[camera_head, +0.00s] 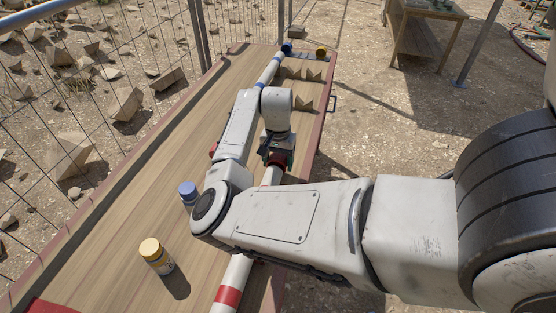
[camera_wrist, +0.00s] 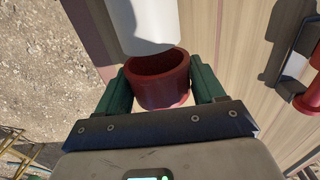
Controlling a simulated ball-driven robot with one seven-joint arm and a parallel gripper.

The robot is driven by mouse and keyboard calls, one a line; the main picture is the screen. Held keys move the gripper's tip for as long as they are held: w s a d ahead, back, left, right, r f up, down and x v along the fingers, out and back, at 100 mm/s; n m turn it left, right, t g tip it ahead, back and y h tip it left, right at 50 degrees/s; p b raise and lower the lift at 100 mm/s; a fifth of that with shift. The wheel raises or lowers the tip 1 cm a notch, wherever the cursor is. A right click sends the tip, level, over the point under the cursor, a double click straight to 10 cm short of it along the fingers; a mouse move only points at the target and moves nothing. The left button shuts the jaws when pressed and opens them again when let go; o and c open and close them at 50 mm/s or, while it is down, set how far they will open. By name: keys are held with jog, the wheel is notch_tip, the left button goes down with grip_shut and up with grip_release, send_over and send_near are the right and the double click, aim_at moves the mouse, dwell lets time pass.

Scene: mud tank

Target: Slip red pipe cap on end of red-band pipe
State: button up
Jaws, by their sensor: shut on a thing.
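The red pipe cap (camera_wrist: 162,94) is held between the two green fingers of my gripper (camera_wrist: 160,73) in the wrist view, its hollow opening facing a white pipe end (camera_wrist: 152,22). The pipe end is just beyond the rim; I cannot tell whether they touch. In the head view, the cap (camera_head: 288,157) shows partly at my gripper (camera_head: 278,155), above the upper end of a white pipe. The red-band pipe (camera_head: 228,296) runs up the bench from the bottom edge; my arm hides its middle.
The wooden bench (camera_head: 105,215) also carries a blue-lidded jar (camera_head: 188,190), a yellow-lidded jar (camera_head: 155,255) and wooden cradles (camera_head: 300,74). A blue-band pipe (camera_head: 268,72) lies at the far end. A red part (camera_wrist: 309,97) is at right in the wrist view. Wire fence (camera_head: 90,110) borders the left.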

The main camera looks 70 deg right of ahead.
aim_at(273, 169)
jog(key=shift+a+p, duration=0.3)
dwell(0.4)
jog(key=shift+a, duration=0.35)
jog(key=shift+s+a+p, duration=0.15)
jog(key=shift+a+p, duration=0.7)
jog(key=shift+a, duration=0.15)
jog(key=shift+a, duration=0.35)
jog(key=shift+a+p, duration=0.55)
jog(key=shift+a, duration=0.1)
jog(key=o, duration=0.9)
jog(key=shift+r, duration=0.1)
notch_tip(273, 169, up, 11)
jog(key=shift+f+b, duration=0.2)
jog(key=shift+b, duration=0.25)
